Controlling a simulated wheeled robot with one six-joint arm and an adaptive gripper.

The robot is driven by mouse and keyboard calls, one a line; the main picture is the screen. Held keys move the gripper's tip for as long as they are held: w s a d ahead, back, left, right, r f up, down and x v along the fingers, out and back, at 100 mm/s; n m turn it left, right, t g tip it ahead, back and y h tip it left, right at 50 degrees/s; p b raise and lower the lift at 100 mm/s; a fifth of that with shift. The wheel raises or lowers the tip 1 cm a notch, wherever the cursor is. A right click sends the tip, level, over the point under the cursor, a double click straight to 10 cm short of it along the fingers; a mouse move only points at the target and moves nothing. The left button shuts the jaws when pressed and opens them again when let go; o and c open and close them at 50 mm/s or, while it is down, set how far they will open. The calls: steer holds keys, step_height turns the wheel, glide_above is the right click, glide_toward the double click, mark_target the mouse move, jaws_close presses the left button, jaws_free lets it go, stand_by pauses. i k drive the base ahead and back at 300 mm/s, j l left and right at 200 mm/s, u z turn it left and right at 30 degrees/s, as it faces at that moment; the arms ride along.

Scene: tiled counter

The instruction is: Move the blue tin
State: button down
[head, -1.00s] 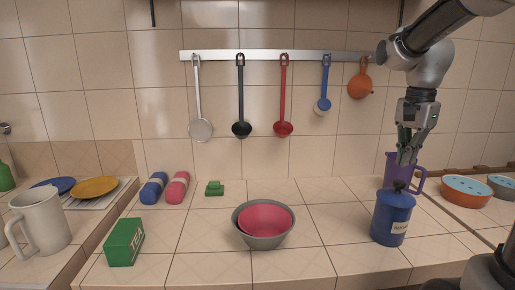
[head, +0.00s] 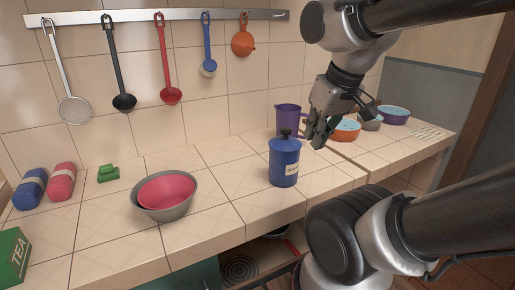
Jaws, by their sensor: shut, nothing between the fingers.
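The blue tin (head: 284,164) stands upright on the tiled counter, right of the nested bowls. It has a dark knobbed lid and a pale label on its side. My gripper (head: 313,140) hangs just right of the tin's top in the picture, with its fingers pointing down. It is shut and empty. I cannot tell whether the fingers touch the tin; a small gap seems to show between them.
A purple jug (head: 288,118) stands close behind the tin. An orange bowl (head: 345,132) is to the right, behind my gripper. A pink bowl (head: 166,191) sits in a grey bowl (head: 163,214) to the left. The counter's front edge is near the tin.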

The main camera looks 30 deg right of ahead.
mark_target(283, 170)
steer(key=k+j+z, duration=0.2)
steer(key=j, duration=0.2)
steer(key=k+j+z, duration=0.2)
steer(key=j, duration=0.2)
steer(key=k+j+z, duration=0.2)
steer(key=j, duration=0.2)
steer(key=i, duration=0.05)
